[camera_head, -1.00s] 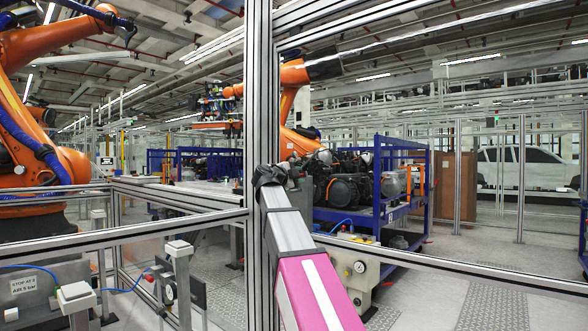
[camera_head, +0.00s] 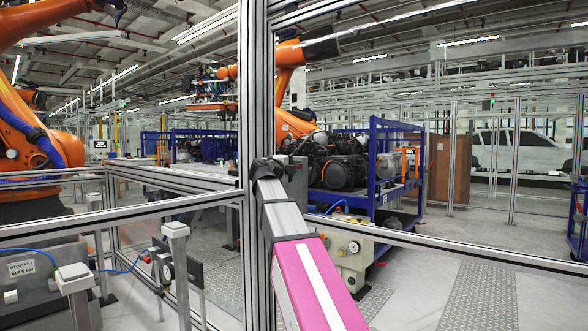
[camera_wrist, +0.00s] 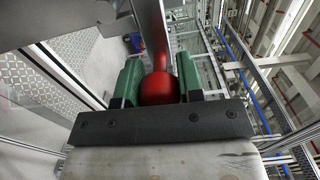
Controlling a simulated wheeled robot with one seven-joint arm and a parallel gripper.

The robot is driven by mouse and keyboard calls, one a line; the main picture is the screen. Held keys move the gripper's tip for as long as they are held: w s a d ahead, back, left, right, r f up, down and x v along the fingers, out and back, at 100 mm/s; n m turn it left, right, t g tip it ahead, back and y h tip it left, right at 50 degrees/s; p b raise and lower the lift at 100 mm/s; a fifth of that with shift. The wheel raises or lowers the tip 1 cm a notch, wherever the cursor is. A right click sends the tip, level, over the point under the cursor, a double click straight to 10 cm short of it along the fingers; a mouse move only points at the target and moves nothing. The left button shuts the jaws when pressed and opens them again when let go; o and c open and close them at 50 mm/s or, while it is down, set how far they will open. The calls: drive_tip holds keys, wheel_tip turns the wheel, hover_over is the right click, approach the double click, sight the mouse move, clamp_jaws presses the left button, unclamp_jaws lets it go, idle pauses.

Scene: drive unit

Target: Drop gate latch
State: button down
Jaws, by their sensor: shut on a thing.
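The gate latch shows in the wrist view as a red handle (camera_wrist: 158,88) with a rounded end and a narrower shaft running upward. My gripper (camera_wrist: 158,72) has its two green fingers on either side of the rounded end and is shut on it. In the head view my pink and grey arm reaches up to the upright aluminium post (camera_head: 257,80) of the gate frame. The fingers and the red handle cannot be made out in the head view. Whether the latch is raised or dropped I cannot tell.
A sloping aluminium rail (camera_head: 450,250) crosses the right side, and another rail (camera_head: 120,218) crosses the left. A gauge panel (camera_head: 350,258) stands behind the post. A blue rack (camera_head: 400,150) and an orange robot (camera_head: 40,140) stand beyond. Open floor lies at the lower right.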

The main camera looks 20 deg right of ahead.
drive_tip(key=shift+f, duration=0.15)
drive_tip(key=c, duration=0.8)
unclamp_jaws()
drive_tip(key=shift+o, duration=0.2)
drive_tip(key=v, duration=1)
drive_tip(key=shift+s+a, duration=0.25)
drive_tip(key=shift+a, duration=0.05)
wheel_tip(320, 180, down, 36)
drive_tip(key=s+d+n+g+y, duration=0.2)
drive_tip(key=n+g+y, duration=0.4)
drive_tip(key=n, duration=0.9)
drive_tip(key=s+a+f+n+g+y, duration=0.1)
drive_tip(key=s+f+n+y, duration=0.3)
drive_tip(key=f, duration=1)
drive_tip(key=s+a+f+n+g+y, duration=0.1)
drive_tip(key=s+f+n+g+y, duration=0.2)
drive_tip(key=s+f+n, duration=0.7)
drive_tip(key=s+f+y, duration=0.1)
drive_tip(key=s+f, duration=0.2)
drive_tip(key=f, duration=0.2)
drive_tip(key=shift+s+a+g+y, duration=0.15)
drive_tip(key=shift+a+g+y, duration=0.1)
drive_tip(key=shift+g+y, duration=0.05)
